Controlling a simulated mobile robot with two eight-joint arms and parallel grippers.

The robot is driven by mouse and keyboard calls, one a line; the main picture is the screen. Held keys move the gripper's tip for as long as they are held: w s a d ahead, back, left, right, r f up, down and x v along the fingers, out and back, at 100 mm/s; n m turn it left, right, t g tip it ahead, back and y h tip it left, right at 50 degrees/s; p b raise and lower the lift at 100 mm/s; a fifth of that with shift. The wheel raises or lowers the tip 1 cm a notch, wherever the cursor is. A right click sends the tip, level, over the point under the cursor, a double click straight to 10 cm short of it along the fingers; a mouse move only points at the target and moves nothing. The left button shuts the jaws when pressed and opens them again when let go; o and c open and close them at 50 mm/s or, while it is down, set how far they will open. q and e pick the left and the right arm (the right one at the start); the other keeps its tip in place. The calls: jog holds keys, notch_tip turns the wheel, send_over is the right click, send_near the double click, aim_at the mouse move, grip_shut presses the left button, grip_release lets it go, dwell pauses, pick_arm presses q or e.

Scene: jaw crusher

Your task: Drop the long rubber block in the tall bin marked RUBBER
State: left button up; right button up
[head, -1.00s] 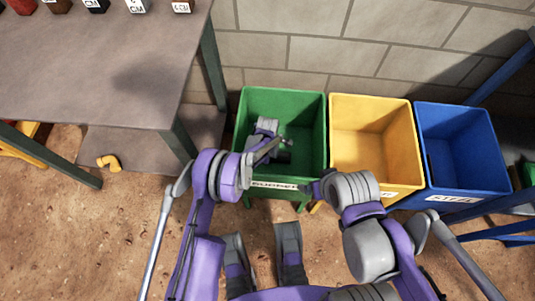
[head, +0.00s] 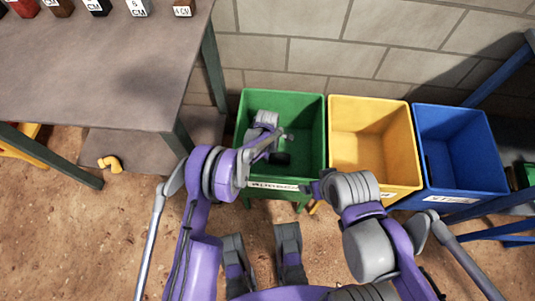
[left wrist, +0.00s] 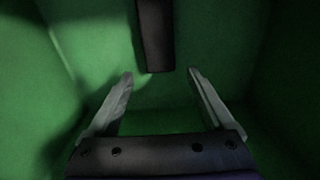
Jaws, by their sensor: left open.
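The tall green bin (head: 318,135), with a white label on its front that looks like RUBBER but is partly covered by my arm, stands in the middle of the head view. My left gripper (left wrist: 160,73) is inside the bin's mouth, with its two fingers spread and nothing between them. A long dark block (left wrist: 155,35) is beyond the fingertips, apart from them, inside the green walls. In the head view the dark block (head: 281,158) shows low in the bin, partly hidden by my arm. My right gripper (head: 312,189) is near the bin's front right corner; its jaws are unclear.
A yellow bin (head: 372,140) and a blue bin (head: 462,150) stand to the right of the green one. A grey table (head: 95,70) with several small labelled blocks is at the left. A yellow pipe piece (head: 110,163) lies on the shelf below. A block wall stands behind.

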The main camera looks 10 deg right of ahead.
pick_arm(q)
notch_tip(320, 180, up, 7)
jog(key=p, duration=0.1)
jog(key=shift+r, duration=0.1)
dwell(0.5)
